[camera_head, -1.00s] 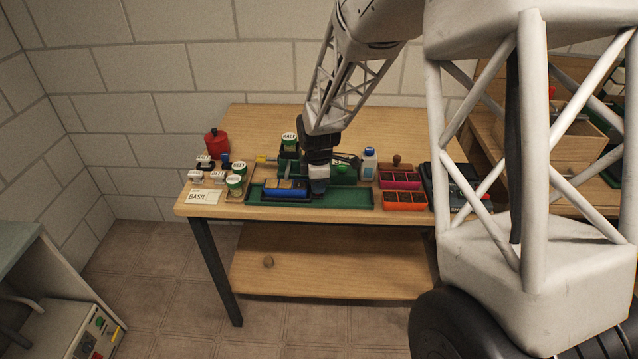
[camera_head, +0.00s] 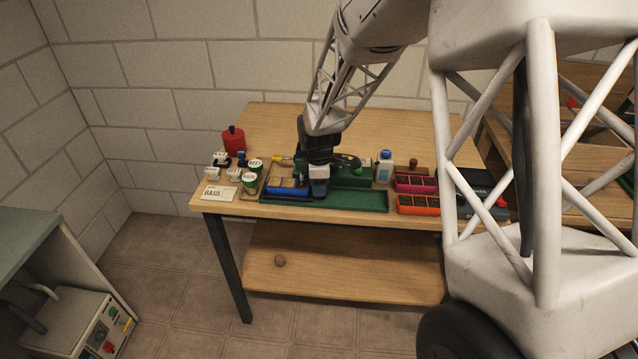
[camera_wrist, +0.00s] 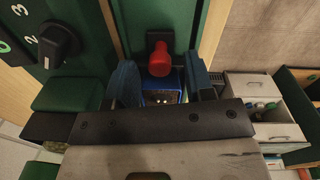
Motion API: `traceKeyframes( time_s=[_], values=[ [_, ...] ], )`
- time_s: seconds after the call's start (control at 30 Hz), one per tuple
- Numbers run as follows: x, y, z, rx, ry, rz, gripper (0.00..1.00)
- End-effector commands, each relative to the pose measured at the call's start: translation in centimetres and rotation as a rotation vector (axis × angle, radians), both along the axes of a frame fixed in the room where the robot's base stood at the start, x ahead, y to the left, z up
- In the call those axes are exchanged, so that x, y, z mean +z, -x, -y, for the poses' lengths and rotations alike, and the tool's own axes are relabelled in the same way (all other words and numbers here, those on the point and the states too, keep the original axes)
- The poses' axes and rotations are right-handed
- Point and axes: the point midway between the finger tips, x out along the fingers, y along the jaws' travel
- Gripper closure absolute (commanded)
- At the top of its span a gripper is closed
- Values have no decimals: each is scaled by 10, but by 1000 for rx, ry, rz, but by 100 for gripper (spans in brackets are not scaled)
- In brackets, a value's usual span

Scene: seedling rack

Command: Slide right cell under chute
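The blue sliding carriage (camera_head: 287,190) sits at the left end of a long green track (camera_head: 350,201) on the table. In the head view its cells are tan or dark and partly hidden. In the wrist view a red knob (camera_wrist: 160,60) on a black base stands at the carriage's end, with a little blue carriage (camera_wrist: 163,99) below it. My gripper (camera_head: 319,188) is low over the track at the carriage's right end. Its blue fingers (camera_wrist: 161,75) straddle the red knob with gaps visible on both sides. The chute is mostly hidden behind my gripper.
A green unit (camera_head: 352,172) stands behind the track; its dial (camera_wrist: 58,46) shows in the wrist view. Labelled pots (camera_head: 250,181) and a BASIL card (camera_head: 219,193) are at the left. A pink tray (camera_head: 415,184) and an orange tray (camera_head: 418,204) are at the right. The track's right part is clear.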

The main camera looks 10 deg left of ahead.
Motion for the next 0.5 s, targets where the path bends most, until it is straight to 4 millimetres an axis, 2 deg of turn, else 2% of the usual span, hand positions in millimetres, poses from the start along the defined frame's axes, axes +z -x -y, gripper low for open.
traceKeyframes(
  time_s=[0.27,0.5],
  values=[
    [4,0,0,0,0,0,51],
    [23,0,0,0,0,3,51]
  ],
)
